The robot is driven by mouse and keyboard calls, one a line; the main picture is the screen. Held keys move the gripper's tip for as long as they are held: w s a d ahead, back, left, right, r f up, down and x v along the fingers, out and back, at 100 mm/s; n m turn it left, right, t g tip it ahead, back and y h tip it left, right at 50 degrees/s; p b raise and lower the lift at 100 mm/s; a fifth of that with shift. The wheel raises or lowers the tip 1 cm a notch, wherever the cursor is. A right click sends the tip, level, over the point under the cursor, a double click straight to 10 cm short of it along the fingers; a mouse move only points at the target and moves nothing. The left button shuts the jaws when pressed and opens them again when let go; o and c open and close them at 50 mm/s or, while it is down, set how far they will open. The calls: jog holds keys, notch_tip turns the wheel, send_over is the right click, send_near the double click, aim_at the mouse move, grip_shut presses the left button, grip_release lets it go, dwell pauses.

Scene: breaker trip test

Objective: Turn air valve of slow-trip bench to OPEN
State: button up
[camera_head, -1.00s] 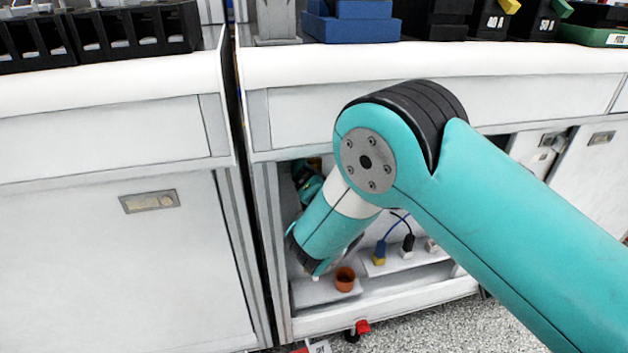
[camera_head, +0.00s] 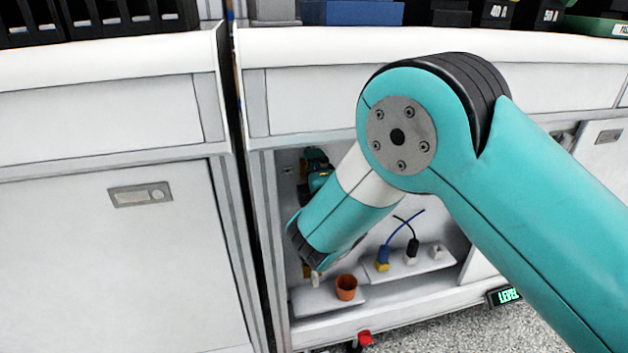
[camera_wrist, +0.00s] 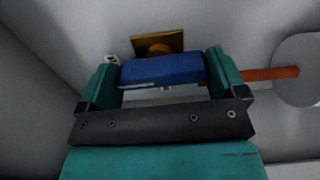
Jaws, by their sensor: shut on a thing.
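In the wrist view, my gripper (camera_wrist: 160,78) has its two teal fingers at either end of a blue block-like handle (camera_wrist: 162,71), shut on it. Behind the handle is a brass-coloured square plate (camera_wrist: 172,39) with a round part on the wall; this looks like the air valve. A small white label (camera_wrist: 112,60) is left of the plate. No OPEN marking is readable. In the head view, my arm reaches into the open cabinet bay under the bench; the valve and handle cannot be made out there.
In the wrist view, an orange bar (camera_wrist: 265,74) and a grey disc (camera_wrist: 300,70) are close on the right. In the head view, an orange cup (camera_head: 346,287) and plugs with blue and black cables (camera_head: 383,258) stand on low shelves. A green-lit display (camera_head: 505,296) is lower right.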

jog(key=shift+m, duration=0.3)
jog(key=o, duration=0.6)
jog(key=shift+b+v, duration=5.6)
jog(key=shift+v, duration=3.15)
jog(key=shift+r, duration=0.1)
